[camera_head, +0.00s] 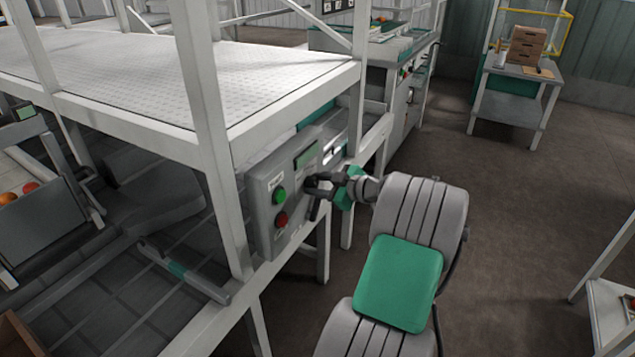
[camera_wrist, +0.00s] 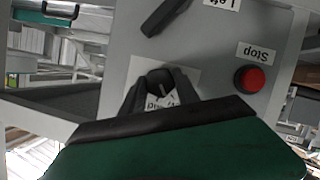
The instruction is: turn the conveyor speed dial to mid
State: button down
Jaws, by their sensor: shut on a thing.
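The grey control box (camera_head: 268,210) is fixed to the white frame. In the wrist view its panel (camera_wrist: 215,60) fills much of the picture and appears upside down. The black speed dial (camera_wrist: 158,78) is on a white label plate (camera_wrist: 190,75), with a pale mark on it. My gripper (camera_wrist: 160,92) is shut on the dial, one dark finger at each side. The lettering by the fingers is partly covered and I cannot read the dial's setting. In the head view my gripper (camera_head: 316,187) is at the box's right part and hides the dial.
A red Stop button (camera_wrist: 250,79) is beside the dial, and a black lever (camera_wrist: 165,15) is near it. The head view shows a green button (camera_head: 279,196) and green display (camera_head: 306,155). White posts (camera_head: 205,120) stand close by.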

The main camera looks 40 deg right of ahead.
jog(key=m+p, duration=0.1)
jog(key=m+y+p, duration=0.1)
jog(key=shift+r+g+y+p, duration=0.2)
jog(key=shift+g+y+p, duration=0.1)
jog(key=shift+g+p, duration=0.1)
jog(key=shift+d+f+m+g+y+p, duration=0.15)
jog(key=shift+m+y+p, duration=0.25)
jog(key=shift+m+p, duration=0.3)
jog(key=shift+a+f+m+g+y+p, duration=0.15)
jog(key=shift+m+y+p, duration=0.25)
jog(key=shift+m+p, duration=0.3)
jog(key=shift+d, duration=0.1)
jog(key=c, duration=0.9)
grip_release()
jog(key=shift+r, duration=0.1)
